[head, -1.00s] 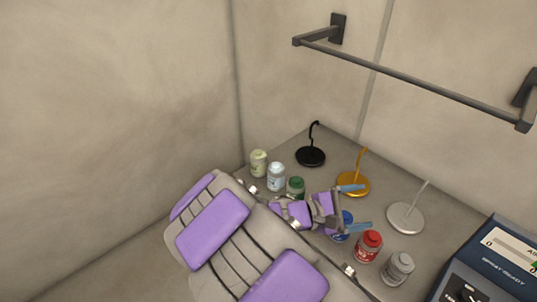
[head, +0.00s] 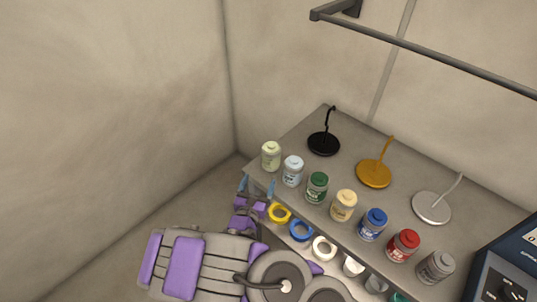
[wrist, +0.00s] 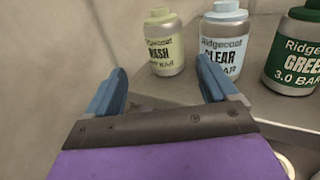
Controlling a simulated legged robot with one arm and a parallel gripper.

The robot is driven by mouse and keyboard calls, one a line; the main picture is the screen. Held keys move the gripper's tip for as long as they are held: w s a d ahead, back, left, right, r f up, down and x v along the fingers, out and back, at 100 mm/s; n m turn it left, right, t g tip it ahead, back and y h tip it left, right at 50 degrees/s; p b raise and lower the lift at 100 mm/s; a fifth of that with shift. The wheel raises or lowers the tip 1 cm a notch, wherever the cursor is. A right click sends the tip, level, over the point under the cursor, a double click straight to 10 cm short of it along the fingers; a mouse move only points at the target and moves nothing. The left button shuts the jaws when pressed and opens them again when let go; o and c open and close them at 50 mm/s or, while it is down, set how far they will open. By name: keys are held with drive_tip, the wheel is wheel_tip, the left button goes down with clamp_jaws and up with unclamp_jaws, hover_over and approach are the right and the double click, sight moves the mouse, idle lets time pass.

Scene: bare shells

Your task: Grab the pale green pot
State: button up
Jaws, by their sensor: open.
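The pale green pot (head: 271,156) stands upright at the far left end of the row of pots on the grey shelf. In the wrist view the pale green pot (wrist: 164,44) shows a label reading "WASH" and sits beyond my fingertips, roughly between them. My gripper (head: 257,187) is open and empty, just in front of the shelf's edge, below and in front of the pot. In the wrist view my gripper (wrist: 162,82) has its blue fingers spread apart, not touching any pot.
A light blue pot (wrist: 222,40) labelled "CLEAR" stands close on the right, near my right finger. A dark green pot (head: 317,187) and several others continue the row. Coloured rings and white items sit below the shelf edge. Stands with hooks are behind; walls rise left and back.

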sight(266, 159)
drive_tip(key=w+d, duration=0.1)
drive_tip(key=w, duration=0.3)
drive_tip(key=w+d+b, duration=0.1)
drive_tip(key=w, duration=0.1)
drive_tip(key=shift+d, duration=0.3)
drive_tip(key=w, duration=0.2)
drive_tip(key=w+a+b, duration=0.1)
drive_tip(key=w, duration=0.1)
drive_tip(key=shift+w, duration=0.1)
drive_tip(key=w, duration=0.1)
drive_tip(key=w+d, duration=0.1)
drive_tip(key=w, duration=0.1)
drive_tip(key=w+d+b, duration=0.1)
drive_tip(key=shift+w+d, duration=0.15)
drive_tip(key=shift+w, duration=0.8)
drive_tip(key=shift+a, duration=0.3)
drive_tip(key=shift+c, duration=0.2)
drive_tip(key=shift+d+r, duration=0.1)
drive_tip(key=shift+d, duration=0.15)
drive_tip(key=c, duration=0.6)
drive_tip(key=shift+a, duration=0.15)
drive_tip(key=c, duration=0.3)
